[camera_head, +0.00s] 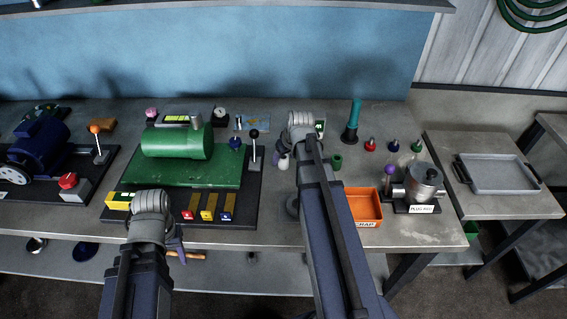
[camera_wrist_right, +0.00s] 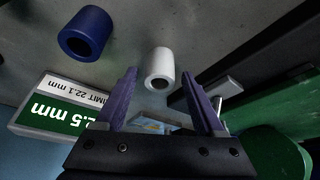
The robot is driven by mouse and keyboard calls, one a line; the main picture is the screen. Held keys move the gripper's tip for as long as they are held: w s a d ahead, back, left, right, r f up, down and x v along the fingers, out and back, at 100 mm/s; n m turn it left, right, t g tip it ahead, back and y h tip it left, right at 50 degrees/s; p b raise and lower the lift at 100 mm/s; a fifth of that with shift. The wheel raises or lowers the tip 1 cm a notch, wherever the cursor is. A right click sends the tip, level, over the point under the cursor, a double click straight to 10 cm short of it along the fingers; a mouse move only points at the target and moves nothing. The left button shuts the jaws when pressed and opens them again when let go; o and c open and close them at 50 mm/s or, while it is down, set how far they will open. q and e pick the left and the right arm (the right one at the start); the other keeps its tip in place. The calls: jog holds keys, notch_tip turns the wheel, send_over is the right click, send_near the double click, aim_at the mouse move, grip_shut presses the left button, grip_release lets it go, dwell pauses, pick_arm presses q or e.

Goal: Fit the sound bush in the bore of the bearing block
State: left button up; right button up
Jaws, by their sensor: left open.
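A white bush (camera_wrist_right: 160,65) stands between the spread fingertips of my right gripper (camera_wrist_right: 159,80), its bore facing the right wrist camera. The gripper is open and not closed on it; I cannot tell whether a finger touches it. In the head view the white bush (camera_head: 284,163) shows just left of my right arm. A blue bush (camera_wrist_right: 84,33) lies beside it in the wrist view. A green bush (camera_head: 337,162) stands right of the arm. My left gripper (camera_head: 177,247) is open and empty by the bench's front edge. I cannot surely identify the bearing block; my right arm hides part of the bench.
A green-and-white sign (camera_wrist_right: 58,106) reads "LIMIT 22.1 mm". A green machine (camera_head: 178,143) on a dark base is left of the right arm. An orange scrap bin (camera_head: 364,206) and a metal fixture (camera_head: 424,184) stand right. A grey tray (camera_head: 497,174) sits on the side table.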

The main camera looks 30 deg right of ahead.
aim_at(284, 168)
grip_shut()
dwell(0.3)
dwell(0.3)
notch_tip(284, 168, up, 10)
jog(key=p, duration=1)
